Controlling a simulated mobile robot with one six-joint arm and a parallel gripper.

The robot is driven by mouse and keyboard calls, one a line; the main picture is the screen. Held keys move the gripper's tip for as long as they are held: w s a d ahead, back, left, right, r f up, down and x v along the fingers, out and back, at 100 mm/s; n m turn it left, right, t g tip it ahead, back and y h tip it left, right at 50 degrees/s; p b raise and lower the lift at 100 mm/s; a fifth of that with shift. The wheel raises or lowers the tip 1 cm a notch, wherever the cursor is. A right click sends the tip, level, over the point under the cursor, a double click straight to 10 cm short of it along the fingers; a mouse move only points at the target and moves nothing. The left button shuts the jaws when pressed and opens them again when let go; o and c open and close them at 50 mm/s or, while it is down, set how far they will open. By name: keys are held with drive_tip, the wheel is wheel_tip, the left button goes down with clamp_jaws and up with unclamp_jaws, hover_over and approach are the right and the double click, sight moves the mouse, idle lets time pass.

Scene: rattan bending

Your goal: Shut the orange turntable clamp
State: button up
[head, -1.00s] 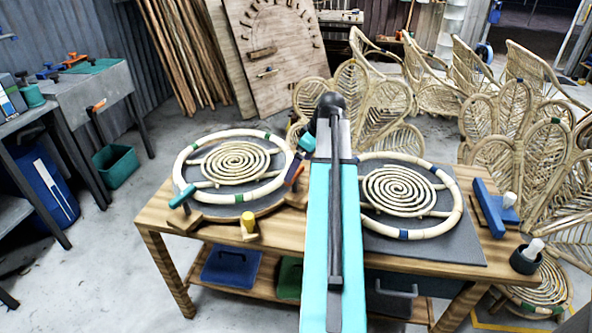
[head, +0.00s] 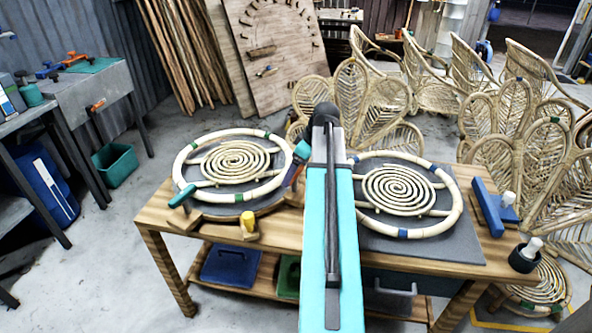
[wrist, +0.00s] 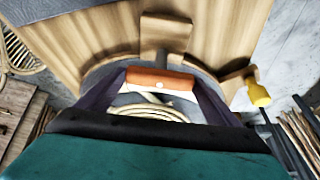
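The orange clamp handle (wrist: 160,79) lies crosswise between the fingers of my gripper (wrist: 160,86) in the wrist view. The fingers are spread wide, one at each end of the handle; I cannot tell whether they touch it. In the head view my gripper (head: 293,174) is at the right edge of the left turntable and mostly covers the orange clamp. The pale rattan ring (head: 181,160) with a spiral lies on that turntable. A yellow clamp handle (head: 248,221) stands at its front, also in the wrist view (wrist: 258,92). A teal clamp (head: 182,196) is at its left.
The wooden workbench (head: 160,214) carries a second rattan ring (head: 458,210) on a grey mat, right of my arm. A blue block tool (head: 487,207) and a dark cup (head: 525,258) stand at the bench's right end. Rattan chairs (head: 500,115) stand behind.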

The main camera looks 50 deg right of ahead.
drive_tip(key=shift+a+m, duration=0.1)
drive_tip(key=shift+m, duration=0.3)
drive_tip(key=m+h, duration=0.1)
drive_tip(key=m+p, duration=0.1)
drive_tip(key=m, duration=0.1)
drive_tip(key=shift+a+m+h, duration=0.2)
drive_tip(key=shift+m+h, duration=0.1)
drive_tip(key=shift+h, duration=0.1)
drive_tip(key=m, duration=0.2)
drive_tip(key=m+h+p, duration=0.1)
drive_tip(key=m, duration=0.1)
drive_tip(key=shift+r+m+h, duration=0.1)
drive_tip(key=shift+m+h, duration=0.2)
drive_tip(key=m, duration=0.1)
drive_tip(key=m+g+h+p, duration=0.1)
drive_tip(key=m, duration=0.3)
drive_tip(key=shift+w+a+g+h, duration=0.15)
drive_tip(key=shift+w+g+h, duration=0.15)
drive_tip(key=shift+g, duration=0.1)
drive_tip(key=shift+m+g, duration=0.7)
drive_tip(key=shift+m, duration=1.2)
drive_tip(key=shift+h, duration=0.3)
drive_tip(key=o, duration=0.9)
drive_tip(key=shift+o, duration=0.2)
